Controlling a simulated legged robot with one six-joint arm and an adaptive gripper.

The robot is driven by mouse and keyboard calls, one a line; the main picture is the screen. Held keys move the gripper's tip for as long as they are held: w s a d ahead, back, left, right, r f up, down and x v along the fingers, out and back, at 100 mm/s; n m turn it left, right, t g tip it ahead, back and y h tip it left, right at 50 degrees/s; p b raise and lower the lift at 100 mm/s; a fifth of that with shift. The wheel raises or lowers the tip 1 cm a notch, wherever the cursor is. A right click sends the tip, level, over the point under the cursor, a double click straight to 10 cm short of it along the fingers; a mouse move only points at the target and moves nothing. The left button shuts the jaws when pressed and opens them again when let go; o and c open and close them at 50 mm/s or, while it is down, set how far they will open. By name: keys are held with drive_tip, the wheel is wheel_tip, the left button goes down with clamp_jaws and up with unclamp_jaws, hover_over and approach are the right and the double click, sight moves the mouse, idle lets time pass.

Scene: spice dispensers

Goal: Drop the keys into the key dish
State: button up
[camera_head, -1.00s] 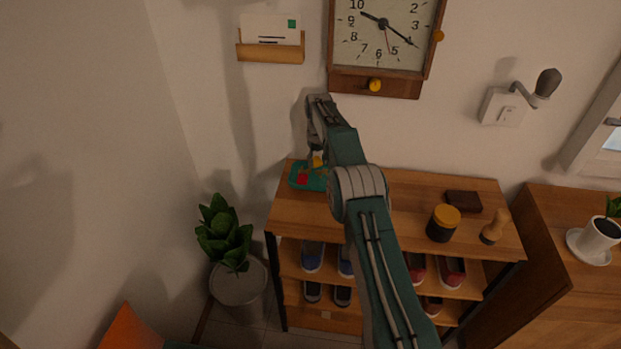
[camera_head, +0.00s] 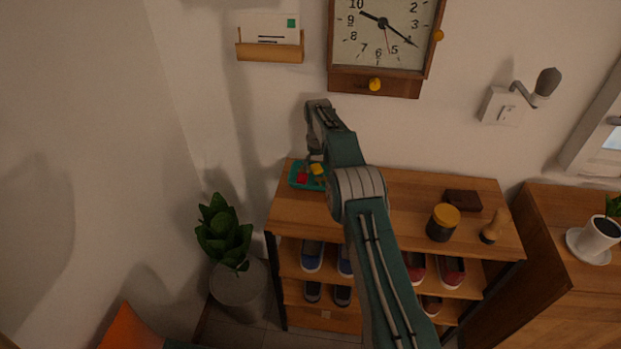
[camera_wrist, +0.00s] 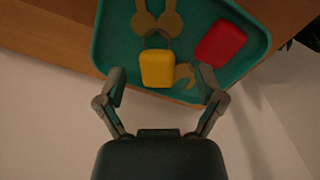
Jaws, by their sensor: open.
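The key dish is a teal tray (camera_wrist: 110,35) with a raised rim; it also shows on the shelf top in the head view (camera_head: 296,184). Brass keys (camera_wrist: 158,18) with a yellow tag (camera_wrist: 157,69) appear inside the dish, near its rim. A red tag (camera_wrist: 221,43) lies beside them, with another brass key (camera_wrist: 186,72) partly hidden by the yellow tag. My gripper (camera_wrist: 162,77) is open, its fingers apart on either side of the yellow tag, with visible gaps. In the head view my gripper (camera_head: 315,157) is just above the dish.
The wooden shoe shelf (camera_head: 400,195) also bears a dark jar with a yellow lid (camera_head: 442,222), a brown wallet (camera_head: 463,201) and a wooden-handled item (camera_head: 494,227). A clock (camera_head: 385,45) and letter holder (camera_head: 270,50) hang on the wall behind. A potted plant (camera_head: 223,233) stands left.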

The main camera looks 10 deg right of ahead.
wheel_tip(320, 180, up, 7)
drive_tip(key=shift+r, duration=0.2)
idle(0.3)
idle(0.3)
